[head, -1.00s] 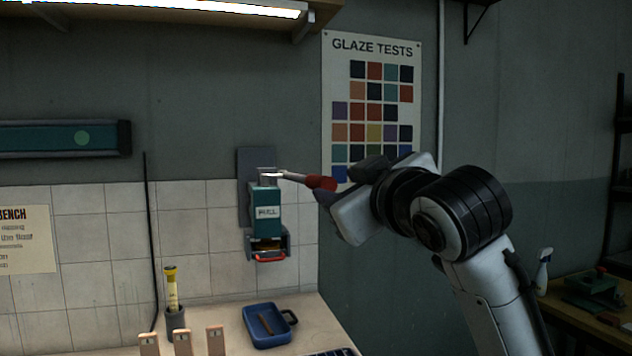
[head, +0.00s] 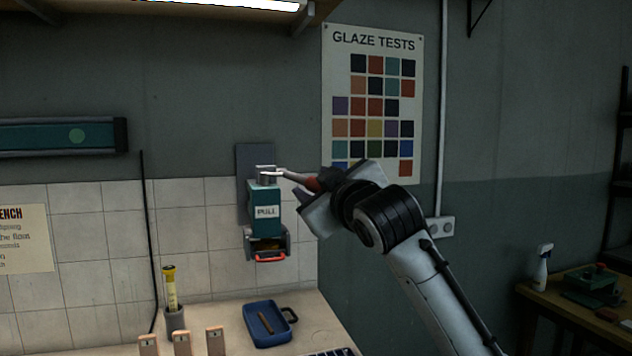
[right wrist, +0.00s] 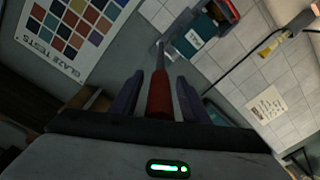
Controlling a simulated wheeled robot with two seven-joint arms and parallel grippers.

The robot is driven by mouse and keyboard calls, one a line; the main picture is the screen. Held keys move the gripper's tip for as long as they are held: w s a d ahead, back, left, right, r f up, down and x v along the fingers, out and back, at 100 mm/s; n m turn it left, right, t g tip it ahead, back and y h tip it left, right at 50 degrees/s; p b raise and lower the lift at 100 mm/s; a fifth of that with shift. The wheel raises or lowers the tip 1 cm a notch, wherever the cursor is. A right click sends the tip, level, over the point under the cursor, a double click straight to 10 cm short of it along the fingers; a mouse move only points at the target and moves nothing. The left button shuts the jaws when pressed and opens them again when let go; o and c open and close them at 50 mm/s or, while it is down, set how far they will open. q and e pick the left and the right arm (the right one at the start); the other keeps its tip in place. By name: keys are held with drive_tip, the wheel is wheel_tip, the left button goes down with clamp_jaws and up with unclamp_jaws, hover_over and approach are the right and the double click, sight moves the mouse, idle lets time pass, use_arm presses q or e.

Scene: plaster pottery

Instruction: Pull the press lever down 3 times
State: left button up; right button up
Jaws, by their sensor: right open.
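The teal wall press (head: 265,215) with its "PULL" label is mounted on the tiled wall; it also shows at the top of the right wrist view (right wrist: 198,40). Its lever (head: 290,176) is a metal rod with a red grip, sticking out to the right from the press top, close to level. In the right wrist view the red grip (right wrist: 160,94) lies between the two fingers of my right gripper (right wrist: 158,90). My right gripper also shows in the head view (head: 315,195), at the lever's end. It is open around the grip, not clamped. My left gripper is out of view.
Below the press, a blue tray (head: 262,338) with a brown stick lies on the bench. A yellow-topped tool stands in a grey cup (head: 174,320) to the left, near several small wooden blocks (head: 182,343). A side table (head: 570,300) with a spray bottle (head: 543,265) is at right.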

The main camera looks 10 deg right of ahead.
drive_tip(key=shift+w, duration=0.1)
